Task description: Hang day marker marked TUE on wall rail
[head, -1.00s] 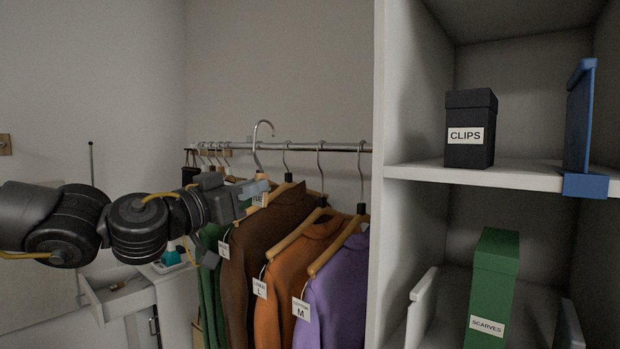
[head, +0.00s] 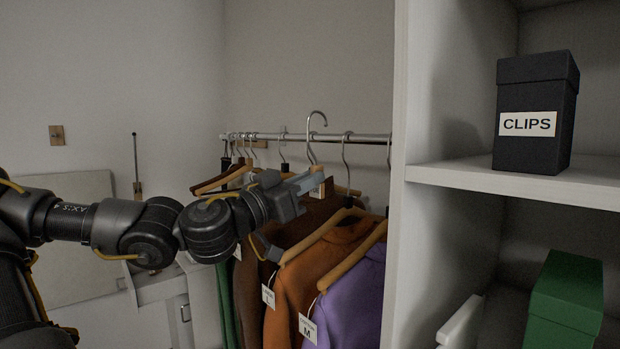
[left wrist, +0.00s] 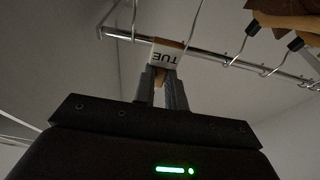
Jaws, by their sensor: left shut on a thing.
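My left gripper (head: 306,183) is shut on the TUE day marker (left wrist: 167,55), a small white and brown tag whose lettering shows upside down in the left wrist view. In the head view only a pale bit of the marker (head: 318,188) shows beyond the fingers. A large metal hook (head: 317,122) rises above it, its curved top higher than the metal rail (head: 365,138). The rail also crosses the left wrist view (left wrist: 205,56) behind the marker. I cannot tell whether the hook is over the rail or in front of it. My right gripper is out of view.
Garments on hangers, brown, orange (head: 320,270) and purple (head: 358,290), hang close below and right of my left gripper. The white shelving (head: 402,200) stands to the right, with a black CLIPS box (head: 535,110) and a green box (head: 565,300). A drawer unit is at lower left.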

